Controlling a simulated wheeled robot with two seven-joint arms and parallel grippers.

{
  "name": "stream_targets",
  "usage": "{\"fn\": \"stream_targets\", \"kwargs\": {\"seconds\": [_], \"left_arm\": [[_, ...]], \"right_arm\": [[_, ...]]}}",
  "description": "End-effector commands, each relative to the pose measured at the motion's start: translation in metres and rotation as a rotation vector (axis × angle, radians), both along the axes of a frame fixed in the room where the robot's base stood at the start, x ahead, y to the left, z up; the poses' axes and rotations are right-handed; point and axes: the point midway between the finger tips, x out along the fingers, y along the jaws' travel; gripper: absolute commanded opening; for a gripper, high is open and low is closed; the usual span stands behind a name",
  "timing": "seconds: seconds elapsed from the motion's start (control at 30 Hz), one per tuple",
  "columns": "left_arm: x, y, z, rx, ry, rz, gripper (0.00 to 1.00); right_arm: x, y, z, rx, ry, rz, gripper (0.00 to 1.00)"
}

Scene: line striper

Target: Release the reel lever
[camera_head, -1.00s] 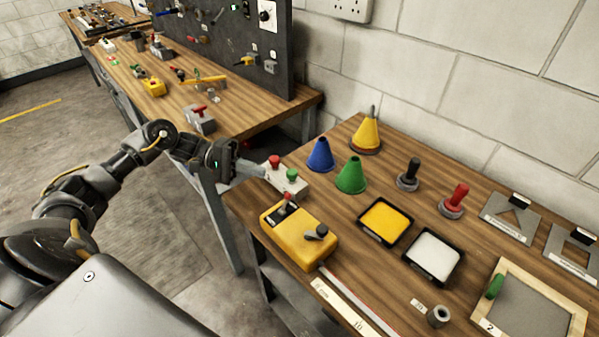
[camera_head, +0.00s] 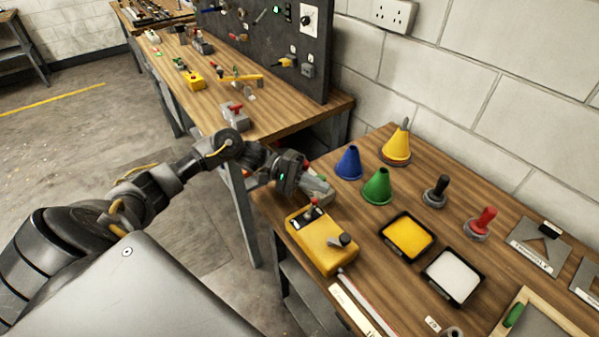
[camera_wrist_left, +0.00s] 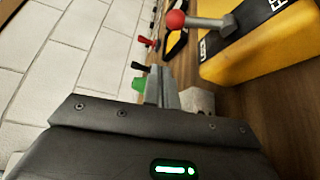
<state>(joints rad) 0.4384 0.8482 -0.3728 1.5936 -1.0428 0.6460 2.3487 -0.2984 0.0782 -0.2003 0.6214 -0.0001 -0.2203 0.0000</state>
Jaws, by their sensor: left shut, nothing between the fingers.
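A yellow box (camera_head: 322,243) sits at the near left of the right-hand table. A lever with a red ball knob (camera_head: 312,202) stands on its far end, and a black knob (camera_head: 345,240) is on its near end. In the left wrist view the red ball (camera_wrist_left: 176,20) and its grey arm show beside the yellow box (camera_wrist_left: 255,50). My left gripper (camera_head: 318,187) is shut and empty, just beyond the yellow box, apart from the lever.
Blue (camera_head: 349,163), green (camera_head: 378,187) and yellow (camera_head: 397,147) cones stand right of the gripper. Black (camera_head: 437,192) and red (camera_head: 481,223) handles stand further right.

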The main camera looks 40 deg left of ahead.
Motion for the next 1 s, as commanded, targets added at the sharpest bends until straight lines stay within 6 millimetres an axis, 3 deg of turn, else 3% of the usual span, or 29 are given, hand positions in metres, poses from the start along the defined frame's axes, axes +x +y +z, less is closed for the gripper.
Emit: {"fn": "stream_targets", "kwargs": {"seconds": [0.07, 0.2, 0.4, 1.0], "left_arm": [[0.001, -0.013, 0.002, -0.002, 0.001, -0.002, 0.00], [-0.022, -0.006, 0.007, 0.003, 0.003, 0.001, 0.00], [-0.035, -0.004, 0.008, 0.002, 0.002, 0.001, 0.00], [-0.033, -0.012, 0.008, -0.011, -0.028, -0.015, 0.00]], "right_arm": [[0.000, -0.002, 0.008, -0.002, 0.001, 0.001, 0.36], [0.000, -0.004, 0.020, -0.004, 0.000, 0.002, 0.36], [-0.002, -0.006, 0.025, -0.007, 0.003, 0.001, 0.36], [-0.003, 0.003, 0.020, 0.002, 0.004, -0.002, 0.36]]}}
